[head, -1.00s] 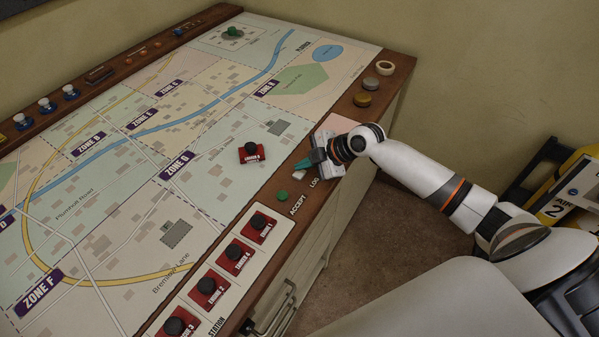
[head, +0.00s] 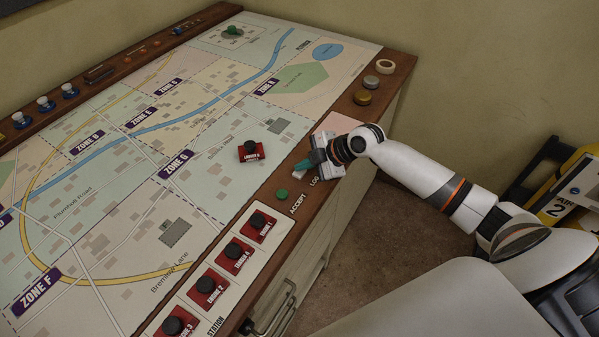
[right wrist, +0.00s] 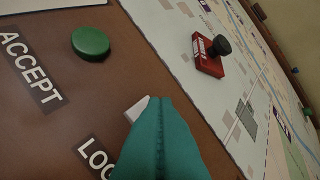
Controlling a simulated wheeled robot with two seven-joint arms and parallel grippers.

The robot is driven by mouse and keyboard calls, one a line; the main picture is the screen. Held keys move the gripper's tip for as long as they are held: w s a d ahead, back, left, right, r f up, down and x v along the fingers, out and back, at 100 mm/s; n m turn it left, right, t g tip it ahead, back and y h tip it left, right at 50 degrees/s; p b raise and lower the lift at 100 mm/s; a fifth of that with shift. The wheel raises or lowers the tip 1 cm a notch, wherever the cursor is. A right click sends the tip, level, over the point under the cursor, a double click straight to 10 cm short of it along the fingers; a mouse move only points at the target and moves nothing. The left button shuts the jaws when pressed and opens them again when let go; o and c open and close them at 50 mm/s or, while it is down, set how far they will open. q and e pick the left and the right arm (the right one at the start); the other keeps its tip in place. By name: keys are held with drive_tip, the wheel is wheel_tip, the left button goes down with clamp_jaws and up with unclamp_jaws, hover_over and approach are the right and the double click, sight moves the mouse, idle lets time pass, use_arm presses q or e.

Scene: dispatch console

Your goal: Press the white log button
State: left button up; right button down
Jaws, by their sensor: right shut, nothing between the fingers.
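The white log button (right wrist: 138,107) shows as a small pale piece at the tip of my fingers in the right wrist view, and the fingers hide most of it. Its LOG label (right wrist: 96,156) lies beside it, partly covered. My right gripper (head: 301,166) is shut and empty, with its teal fingertips over the button on the console's wooden front edge. The teal fingers also fill the lower middle of the wrist view (right wrist: 160,112). I cannot tell whether the tips touch the button. My left gripper is not in view.
The green accept button (head: 281,194) sits close by, with its ACCEPT label (head: 299,203). A red block with a black knob (head: 251,151) stands on the map (head: 215,185). Several similar red blocks stand on the pale strip at the front. Tape and two round discs lie at the right.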

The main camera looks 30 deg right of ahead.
sight(304, 175)
drive_tip(key=shift+f+b, duration=0.35)
drive_tip(key=shift+f, duration=0.05)
idle(0.6)
idle(0.3)
drive_tip(key=shift+r+p, duration=0.55)
drive_tip(key=shift+r, duration=0.25)
wheel_tip(304, 175, up, 5)
drive_tip(key=p, duration=0.3)
drive_tip(key=shift+p, duration=0.35)
idle(0.7)
